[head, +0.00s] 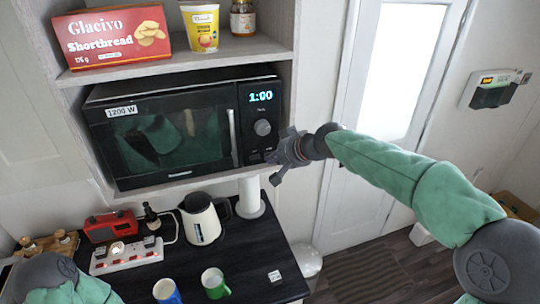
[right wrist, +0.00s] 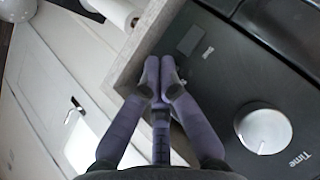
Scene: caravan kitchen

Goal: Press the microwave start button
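The black microwave (head: 170,128) sits in a shelf niche, its door shut and its display (head: 261,96) reading 1:00. A round knob (head: 262,127) is below the display; the right wrist view shows it as a pale knob (right wrist: 263,130) beside the word "Time". In that view a grey rectangular button (right wrist: 190,40) and a small dark mark lie on the panel just beyond my fingertips. My right gripper (head: 277,160) is at the panel's lower right corner. Its fingers (right wrist: 160,78) are together and empty; contact with the panel cannot be told. My left gripper is out of view.
The shelf's side wall (head: 287,70) runs close beside the panel and my right gripper. A kettle (head: 201,218), paper roll (head: 250,198), mugs (head: 215,283) and power strip (head: 127,255) stand on the counter below. A shortbread box (head: 112,38) is above.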

